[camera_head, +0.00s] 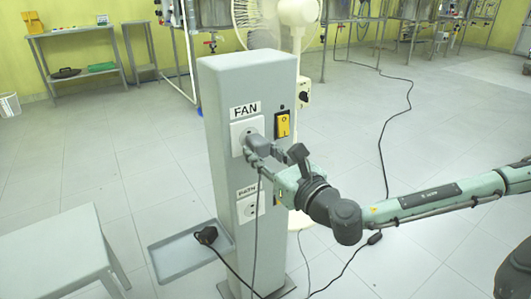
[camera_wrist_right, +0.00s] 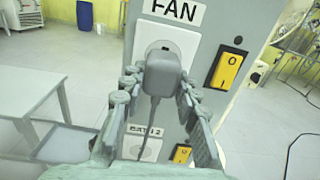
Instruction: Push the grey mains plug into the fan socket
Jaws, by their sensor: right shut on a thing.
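The grey mains plug (camera_head: 257,144) is held in front of the white fan socket (camera_head: 237,129) on the grey pillar, under the FAN label. My right gripper (camera_head: 266,152) is shut on it, coming from the right. In the right wrist view the plug (camera_wrist_right: 162,76) sits between my right gripper's fingers (camera_wrist_right: 160,88), its cable hanging down. It covers the lower part of the fan socket (camera_wrist_right: 187,43); the round recess shows just above it. The pins are hidden, and I cannot tell whether they enter the socket. My left gripper is out of view.
A yellow switch (camera_head: 283,125) is right of the fan socket. A lower socket labelled BATH 2 (camera_wrist_right: 151,145) is beneath. A black plug (camera_head: 207,235) lies on the pillar's tray (camera_head: 170,261). A grey table (camera_head: 48,246) stands left; cables cross the floor.

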